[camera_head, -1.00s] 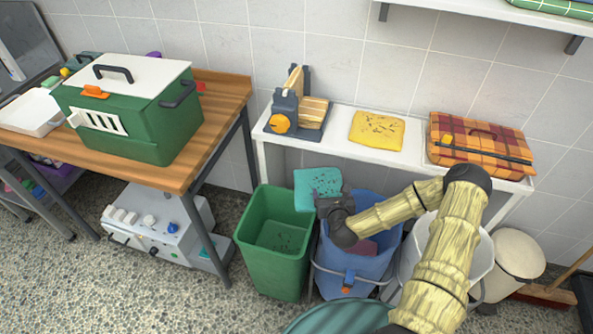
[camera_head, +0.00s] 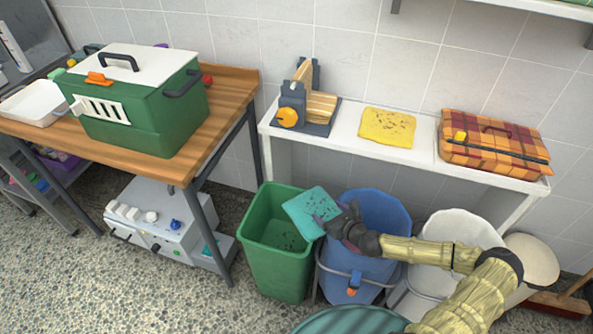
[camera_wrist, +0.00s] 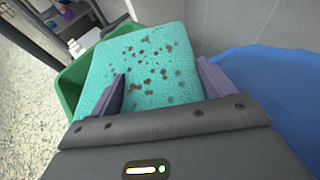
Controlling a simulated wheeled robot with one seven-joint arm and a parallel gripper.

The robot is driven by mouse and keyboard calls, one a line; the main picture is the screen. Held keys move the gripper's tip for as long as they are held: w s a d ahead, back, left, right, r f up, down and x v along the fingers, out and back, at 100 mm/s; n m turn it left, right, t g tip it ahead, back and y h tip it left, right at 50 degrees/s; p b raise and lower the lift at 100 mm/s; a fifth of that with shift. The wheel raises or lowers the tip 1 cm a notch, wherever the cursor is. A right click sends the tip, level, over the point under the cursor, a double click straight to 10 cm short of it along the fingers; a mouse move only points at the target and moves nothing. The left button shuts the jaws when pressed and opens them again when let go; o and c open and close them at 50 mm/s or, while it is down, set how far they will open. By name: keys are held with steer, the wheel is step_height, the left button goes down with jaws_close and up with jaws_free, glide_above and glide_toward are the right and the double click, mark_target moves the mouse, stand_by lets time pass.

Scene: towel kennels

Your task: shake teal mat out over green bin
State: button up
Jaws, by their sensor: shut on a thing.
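The teal mat (camera_head: 311,212) is held tilted over the right part of the green bin's (camera_head: 275,268) opening. Dark specks dot the mat's face, which shows clearly in the wrist view (camera_wrist: 150,70). My gripper (camera_head: 328,220) is shut on the mat's near edge, with its two fingers beside the mat in the wrist view (camera_wrist: 160,90). Dark specks also lie inside the green bin.
A blue bin (camera_head: 378,215) stands right of the green bin, under my wrist. A white bin (camera_head: 455,228) stands farther right. A white shelf (camera_head: 345,128) behind holds a yellow mat (camera_head: 387,126) and a plaid case (camera_head: 492,145). A wooden table (camera_head: 160,163) stands left.

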mark_target(313, 207)
steer(key=shift+a+f+n+g+y+b, duration=0.3)
steer(key=shift+a+n+g+y, duration=0.1)
steer(key=shift+n+y, duration=0.2)
steer(key=shift+a+r+n+g+y+b, duration=0.1)
steer(key=shift+a+n+g+y+b, duration=0.2)
steer(key=shift+a+n+g+y, duration=0.15)
steer(key=shift+w+a+r+n+g+y+b, duration=0.25)
steer(key=shift+a+r+n+g+y+b, duration=0.1)
steer(key=shift+a+n+g+y, duration=0.3)
steer(key=shift+r+n, duration=0.25)
steer(key=shift+n, duration=0.05)
steer(key=a+r+n+g+b, duration=0.1)
steer(key=a, duration=0.1)
steer(key=w+a+r+n+g+y+b, duration=0.1)
steer(key=a+r, duration=0.1)
steer(key=shift+r+g+y, duration=0.2)
steer(key=shift+g+y, duration=0.1)
steer(key=w+a+r+n+b, duration=0.1)
steer(key=w+a+r, duration=0.1)
steer(key=r, duration=0.3)
steer(key=w+a+r+n+g+y+b, duration=0.1)
steer(key=w+a+r, duration=0.1)
steer(key=r, duration=0.4)
steer(key=shift+w+r+g, duration=0.3)
steer(key=shift+w, duration=0.25)
